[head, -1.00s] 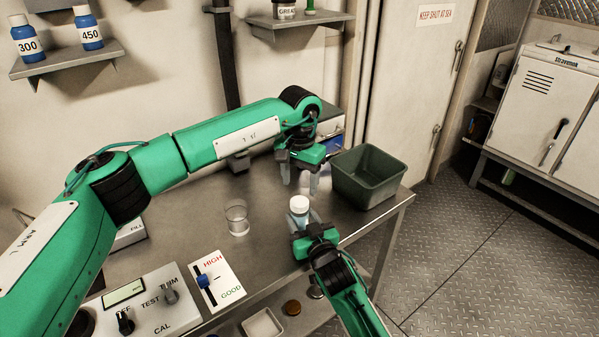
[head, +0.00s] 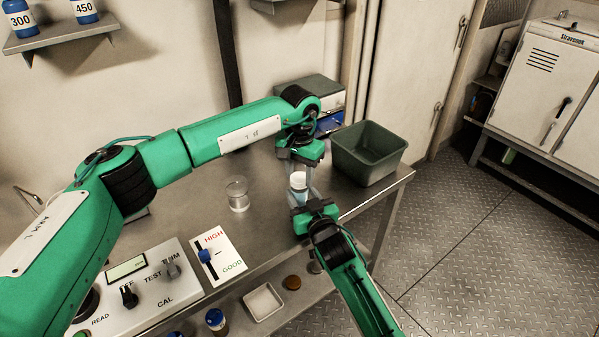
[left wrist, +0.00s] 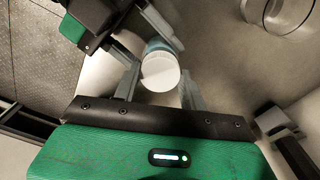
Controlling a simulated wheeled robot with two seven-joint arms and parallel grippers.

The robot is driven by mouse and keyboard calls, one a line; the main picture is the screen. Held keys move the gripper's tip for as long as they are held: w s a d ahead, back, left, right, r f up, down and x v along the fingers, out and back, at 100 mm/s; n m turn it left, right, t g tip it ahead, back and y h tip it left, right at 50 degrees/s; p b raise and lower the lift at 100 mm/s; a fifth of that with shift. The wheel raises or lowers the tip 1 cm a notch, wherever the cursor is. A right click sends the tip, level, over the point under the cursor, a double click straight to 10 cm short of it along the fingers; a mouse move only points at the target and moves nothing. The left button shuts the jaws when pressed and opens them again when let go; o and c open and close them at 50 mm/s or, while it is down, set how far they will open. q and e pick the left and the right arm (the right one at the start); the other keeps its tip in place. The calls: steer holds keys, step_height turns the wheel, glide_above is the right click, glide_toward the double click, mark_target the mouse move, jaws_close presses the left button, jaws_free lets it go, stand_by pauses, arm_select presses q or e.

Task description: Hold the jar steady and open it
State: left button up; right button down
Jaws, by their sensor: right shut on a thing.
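The small jar (head: 299,197) has a white lid (head: 298,180) and a pale bluish body. It stands upright near the table's front edge. My right gripper (head: 301,200) is shut on the jar's body from the front. My left gripper (head: 298,173) points down from above, with its fingers on either side of the lid. In the left wrist view the round white lid (left wrist: 160,74) sits between the left fingers, with a gap showing beside it, so the left gripper is open. Part of the jar's body is hidden by the right fingers.
An empty glass beaker (head: 237,194) stands left of the jar. A dark green bin (head: 392,147) stands to the right, close to the left gripper. A lower shelf holds a white tray (head: 282,306).

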arm_select(q)
steer(key=n, duration=0.6)
steer(key=shift+n, duration=0.4)
steer(key=n, duration=0.7)
steer(key=shift+n, duration=0.3)
steer(key=n, duration=0.4)
steer(key=shift+n, duration=0.3)
steer(key=n, duration=0.3)
steer(key=shift+r, duration=0.1)
steer(key=n, duration=0.7)
steer(key=shift+n, duration=0.3)
steer(key=n, duration=2.4)
steer(key=shift+n, duration=0.3)
